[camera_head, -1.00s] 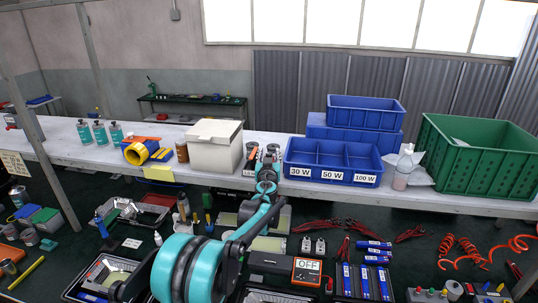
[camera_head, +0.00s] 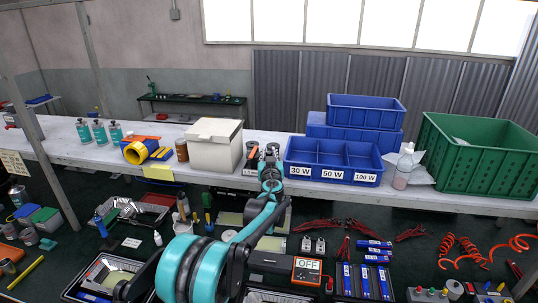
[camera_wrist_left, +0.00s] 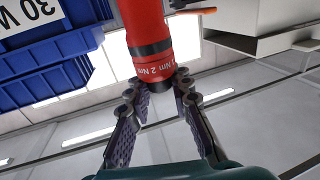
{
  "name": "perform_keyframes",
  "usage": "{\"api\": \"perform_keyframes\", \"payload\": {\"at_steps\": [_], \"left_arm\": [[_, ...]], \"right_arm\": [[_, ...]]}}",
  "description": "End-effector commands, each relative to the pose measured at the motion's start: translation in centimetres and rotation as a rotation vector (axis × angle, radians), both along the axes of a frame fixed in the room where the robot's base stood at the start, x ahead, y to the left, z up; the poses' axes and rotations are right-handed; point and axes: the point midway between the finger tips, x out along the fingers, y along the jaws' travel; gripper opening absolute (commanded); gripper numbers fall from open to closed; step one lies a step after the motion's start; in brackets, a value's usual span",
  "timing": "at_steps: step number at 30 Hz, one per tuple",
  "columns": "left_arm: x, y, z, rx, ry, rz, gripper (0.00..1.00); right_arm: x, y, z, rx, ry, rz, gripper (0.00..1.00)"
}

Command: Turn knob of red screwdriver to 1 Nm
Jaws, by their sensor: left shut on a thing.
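The red screwdriver (camera_wrist_left: 145,30) fills the upper middle of the left wrist view, upright in that picture, with a dark band and a white scale reading "2 Nm" and a partly hidden "Nm" mark. Its dark knob (camera_wrist_left: 162,86) is at the lower end. My left gripper (camera_wrist_left: 160,87) has its two fingers closed on the knob from both sides. In the head view, my left gripper (camera_head: 269,158) is at the shelf's front edge, between the white box and the blue bin, and hides the screwdriver there. My right gripper is not in view.
The white box (camera_head: 214,150) stands close left of the gripper, and the blue divided bin (camera_head: 332,153), labelled 30 W, 50 W and 100 W, close right. A green crate (camera_head: 480,160) is further right. Tools and cables cover the lower dark bench (camera_head: 440,222).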

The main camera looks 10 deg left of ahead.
Motion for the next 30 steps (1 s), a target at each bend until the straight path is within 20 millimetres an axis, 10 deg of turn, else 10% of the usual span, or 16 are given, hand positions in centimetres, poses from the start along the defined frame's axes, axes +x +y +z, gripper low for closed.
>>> {"api": "perform_keyframes", "payload": {"at_steps": [30], "left_arm": [[-0.01,-0.04,0.04,0.001,0.0,0.114,0.0]], "right_arm": [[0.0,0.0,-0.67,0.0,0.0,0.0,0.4]]}}
